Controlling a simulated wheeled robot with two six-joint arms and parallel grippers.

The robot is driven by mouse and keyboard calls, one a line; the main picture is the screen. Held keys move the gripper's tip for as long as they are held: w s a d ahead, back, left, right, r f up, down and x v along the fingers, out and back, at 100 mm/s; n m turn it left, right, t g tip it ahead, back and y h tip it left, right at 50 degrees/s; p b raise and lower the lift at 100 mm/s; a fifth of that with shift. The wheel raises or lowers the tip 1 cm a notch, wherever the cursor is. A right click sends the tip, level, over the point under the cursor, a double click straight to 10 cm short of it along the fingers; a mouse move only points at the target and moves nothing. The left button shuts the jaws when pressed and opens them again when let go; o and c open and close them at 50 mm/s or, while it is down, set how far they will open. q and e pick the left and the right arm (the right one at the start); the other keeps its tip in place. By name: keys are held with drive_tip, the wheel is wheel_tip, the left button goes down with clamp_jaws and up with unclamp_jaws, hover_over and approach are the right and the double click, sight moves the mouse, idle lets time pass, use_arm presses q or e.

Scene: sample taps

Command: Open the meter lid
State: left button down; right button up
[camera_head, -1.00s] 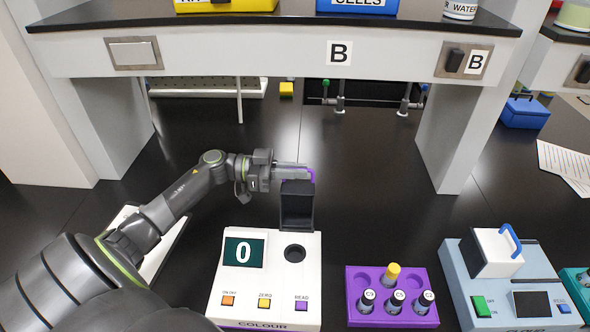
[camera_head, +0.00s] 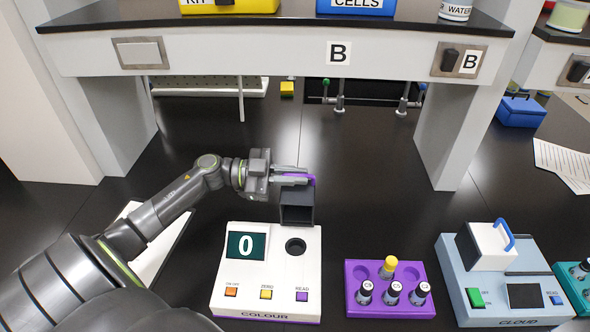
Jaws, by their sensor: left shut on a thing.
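The white colour meter (camera_head: 268,272) stands on the bench at the lower middle, with a "0" on its screen (camera_head: 246,246). Its dark lid (camera_head: 297,207) stands raised at the back edge, and the round sample well (camera_head: 296,246) is uncovered. A purple handle (camera_head: 312,180) shows at the top of the lid. My left gripper (camera_head: 292,177) is at the lid's top edge, shut on the handle, which its fingers partly hide. My right gripper is not in view.
A purple rack (camera_head: 390,306) with several capped vials stands right of the meter. A blue-grey cloud meter (camera_head: 472,264) with a white lid stands further right. A shelf (camera_head: 230,55) spans the back above the bench. Papers (camera_head: 562,163) lie at the far right.

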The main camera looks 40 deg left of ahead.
use_arm(q)
drive_tip(key=shift+s+d+r+m, duration=0.15)
drive_tip(key=shift+s+d+m, duration=0.15)
drive_tip(key=shift+s+m, duration=0.2)
drive_tip(key=c, duration=1.5)
unclamp_jaws()
drive_tip(key=shift+a, duration=0.15)
drive_tip(key=shift+s+a+f, duration=0.2)
drive_tip(key=shift+a, duration=0.05)
drive_tip(key=shift+b+v, duration=1.85)
drive_tip(key=shift+v, duration=6.4)
